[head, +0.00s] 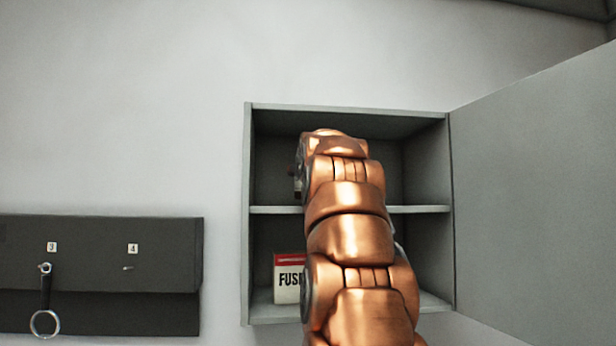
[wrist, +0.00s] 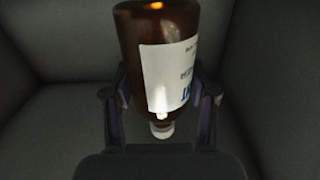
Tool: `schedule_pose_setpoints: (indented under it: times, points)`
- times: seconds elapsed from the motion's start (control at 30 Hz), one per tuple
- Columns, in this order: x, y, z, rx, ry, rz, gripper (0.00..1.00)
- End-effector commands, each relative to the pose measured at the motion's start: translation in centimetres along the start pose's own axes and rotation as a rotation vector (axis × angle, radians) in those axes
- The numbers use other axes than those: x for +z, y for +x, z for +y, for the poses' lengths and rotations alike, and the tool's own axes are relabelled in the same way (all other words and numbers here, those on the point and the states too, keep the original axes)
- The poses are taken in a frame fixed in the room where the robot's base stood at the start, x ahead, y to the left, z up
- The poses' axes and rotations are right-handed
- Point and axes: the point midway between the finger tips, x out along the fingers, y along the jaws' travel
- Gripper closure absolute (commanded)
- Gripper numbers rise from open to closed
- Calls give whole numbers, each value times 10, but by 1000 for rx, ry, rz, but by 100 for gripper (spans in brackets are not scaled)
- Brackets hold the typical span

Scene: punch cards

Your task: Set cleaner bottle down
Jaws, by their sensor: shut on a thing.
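The cleaner bottle (wrist: 132,48) is brown with a white label and shows in the wrist view, with its narrow pale neck end toward the bottom of the picture. My gripper (wrist: 160,92) has one finger on each side of it and is shut on it. In the head view my arm reaches into the upper compartment of the open grey cabinet (head: 247,180). The arm hides the bottle and most of my gripper there. I cannot tell whether the bottle touches the shelf (head: 270,209).
A red and white box marked "FUS" (head: 287,280) stands in the lower compartment, partly behind my arm. The cabinet door (head: 535,190) is open to the right. A dark key rack (head: 100,265) with a ring hanging from it is on the wall at left.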

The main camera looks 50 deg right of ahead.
Motion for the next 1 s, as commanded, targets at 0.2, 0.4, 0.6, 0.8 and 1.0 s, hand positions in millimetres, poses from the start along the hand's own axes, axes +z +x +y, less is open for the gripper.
schedule_pose_setpoints:
  times: [0.2,0.4,0.6,0.8,1.0]
  points:
    - [6,-2,0,0,0,2,91]
    - [11,-1,0,0,0,0,91]
    - [11,-1,0,0,0,1,91]
    - [15,-1,0,0,0,1,91]
    - [15,-1,0,0,0,1,27]
